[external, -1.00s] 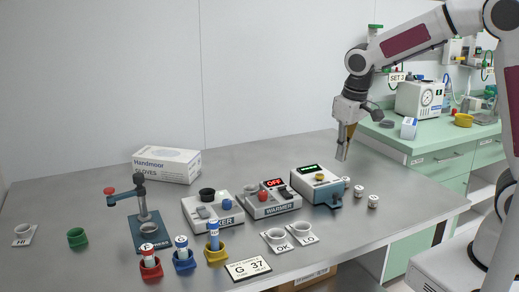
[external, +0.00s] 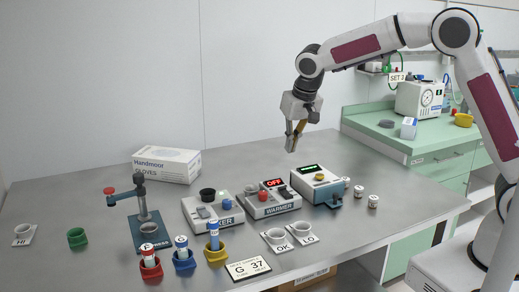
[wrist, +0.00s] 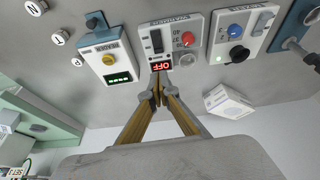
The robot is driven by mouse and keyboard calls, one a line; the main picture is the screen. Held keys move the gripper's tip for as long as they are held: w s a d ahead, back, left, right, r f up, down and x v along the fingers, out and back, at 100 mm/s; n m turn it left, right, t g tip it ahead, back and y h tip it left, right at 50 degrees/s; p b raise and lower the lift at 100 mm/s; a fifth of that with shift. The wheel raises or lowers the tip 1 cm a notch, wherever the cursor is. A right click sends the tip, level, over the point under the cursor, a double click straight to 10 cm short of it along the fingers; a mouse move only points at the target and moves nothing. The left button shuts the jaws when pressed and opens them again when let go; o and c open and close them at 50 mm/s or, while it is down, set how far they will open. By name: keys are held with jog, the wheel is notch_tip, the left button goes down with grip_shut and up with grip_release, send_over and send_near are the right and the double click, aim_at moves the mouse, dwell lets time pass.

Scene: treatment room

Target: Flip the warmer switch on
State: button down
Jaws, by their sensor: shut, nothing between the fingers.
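The warmer (external: 274,200) is a white box on the table with a red display reading OFF (external: 273,183), a red knob (external: 264,195) and a dark rocker switch (external: 284,192). In the wrist view the warmer (wrist: 172,30) lies just beyond my fingertips, with its OFF display (wrist: 161,66), dark switch (wrist: 156,41) and red knob (wrist: 188,38) visible. My gripper (external: 291,148) is shut and empty, held in the air above and behind the warmer, apart from it. The fingertips also show in the wrist view (wrist: 158,92).
The mixer (external: 213,211) stands left of the warmer and the reader (external: 319,186) stands right of it, both close by. A glove box (external: 167,165) is at the back left. Cups (external: 300,229), coloured tube holders (external: 184,260) and a press (external: 146,232) stand in front and left.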

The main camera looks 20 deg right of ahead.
aim_at(282, 187)
jog(key=shift+f, duration=0.1)
dwell(0.5)
jog(key=shift+s+x, duration=0.2)
jog(key=shift+x, duration=3.25)
jog(key=shift+s+x, duration=0.2)
jog(key=shift+x, duration=3.25)
jog(key=shift+f, duration=0.25)
jog(key=shift+w+f, duration=0.25)
jog(key=shift+f, duration=0.05)
jog(key=shift+s, duration=0.2)
jog(key=shift+s+r, duration=0.2)
jog(key=shift+s, duration=0.35)
